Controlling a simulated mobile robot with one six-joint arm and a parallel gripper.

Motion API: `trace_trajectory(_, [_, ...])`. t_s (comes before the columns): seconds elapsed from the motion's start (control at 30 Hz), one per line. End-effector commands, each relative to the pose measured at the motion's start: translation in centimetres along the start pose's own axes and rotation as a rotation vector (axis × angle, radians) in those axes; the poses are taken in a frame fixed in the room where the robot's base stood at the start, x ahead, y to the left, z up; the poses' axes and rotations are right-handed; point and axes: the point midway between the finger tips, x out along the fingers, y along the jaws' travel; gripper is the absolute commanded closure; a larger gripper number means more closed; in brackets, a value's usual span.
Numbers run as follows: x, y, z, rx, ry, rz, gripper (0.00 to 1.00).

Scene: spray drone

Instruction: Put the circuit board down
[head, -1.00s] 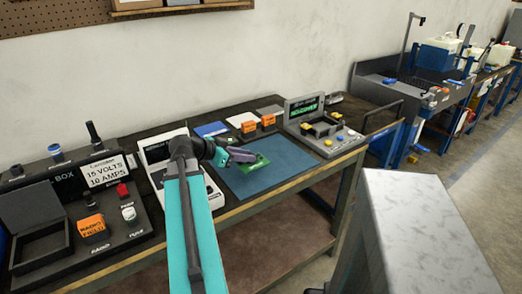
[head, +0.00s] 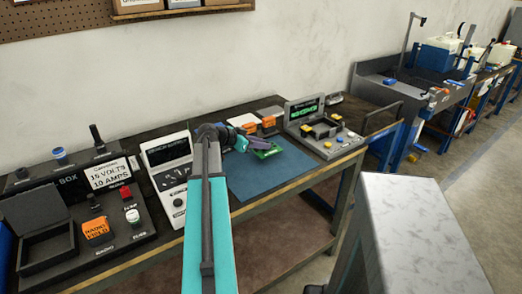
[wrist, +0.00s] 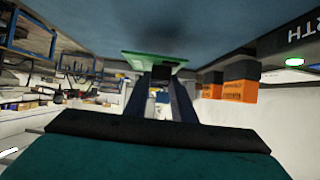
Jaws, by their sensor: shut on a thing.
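The green circuit board (head: 267,151) is in my gripper (head: 251,145), over the far part of the blue mat (head: 268,181) on the workbench. In the wrist view the board (wrist: 152,57) shows nearly edge-on between the tips of my dark fingers (wrist: 160,80), with the blue mat surface close beside it. A dark shadow lies on the mat near the board. I cannot tell whether the board touches the mat. My gripper is shut on the board, and my wrist hides part of the far mat edge in the head view.
A grey tester with a green screen (head: 306,112) stands right of the mat. Orange blocks (head: 268,122) sit behind it. A white meter (head: 167,160) and a dark panel marked 15 volts, 10 amps (head: 106,174) stand to the left. The near part of the mat is clear.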

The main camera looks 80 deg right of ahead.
Motion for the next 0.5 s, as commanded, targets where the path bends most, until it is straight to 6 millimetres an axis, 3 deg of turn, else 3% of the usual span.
trace_trajectory(0.5, [0.49, 0.03, 0.70, -0.002, 0.000, 0.001, 1.00])
